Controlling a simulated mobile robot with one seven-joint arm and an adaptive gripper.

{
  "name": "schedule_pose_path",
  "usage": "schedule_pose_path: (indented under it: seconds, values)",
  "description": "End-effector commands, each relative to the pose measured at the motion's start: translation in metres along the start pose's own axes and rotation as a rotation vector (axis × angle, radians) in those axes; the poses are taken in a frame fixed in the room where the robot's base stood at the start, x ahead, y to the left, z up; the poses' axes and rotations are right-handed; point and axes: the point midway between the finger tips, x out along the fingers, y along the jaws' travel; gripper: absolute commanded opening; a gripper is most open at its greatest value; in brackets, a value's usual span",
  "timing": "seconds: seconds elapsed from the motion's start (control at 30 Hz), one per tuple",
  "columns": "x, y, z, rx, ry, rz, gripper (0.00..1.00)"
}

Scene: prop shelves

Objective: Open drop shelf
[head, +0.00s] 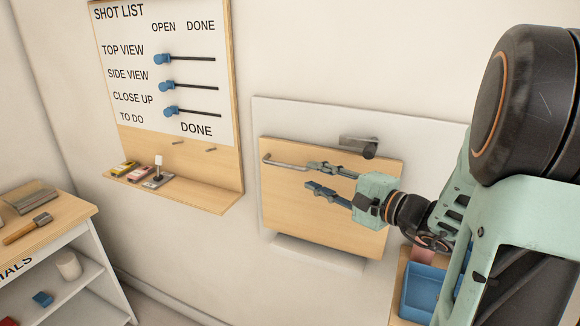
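The drop shelf is a light wooden panel (285,215) standing upright, nearly flat against a white backing board (285,112) on the wall. A metal bar handle (280,162) shows near its upper left corner; its right part is hidden behind or beside my gripper. A grey metal latch lever (358,142) sits on the board at the panel's top edge. My gripper (312,176) is in front of the panel, fingers pointing left, apart, with nothing seen between them. The upper finger is close to the handle; I cannot tell whether it touches.
A shot list board (165,80) with blue sliders and a small ledge (190,192) hangs left of the shelf. A wooden-topped shelf unit (50,235) with tools stands at the lower left. A blue tray (425,292) sits at the lower right, beneath my arm.

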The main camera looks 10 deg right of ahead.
Motion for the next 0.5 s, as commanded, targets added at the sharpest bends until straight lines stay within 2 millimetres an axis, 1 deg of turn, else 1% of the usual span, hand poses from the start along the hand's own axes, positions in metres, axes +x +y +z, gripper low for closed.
schedule_pose_path:
  seconds: [0.3,0.5]
  values:
    - [0.059,-0.001,0.002,-0.001,-0.005,0.002,0.26]
    - [0.088,0.000,0.001,-0.001,-0.002,0.002,0.26]
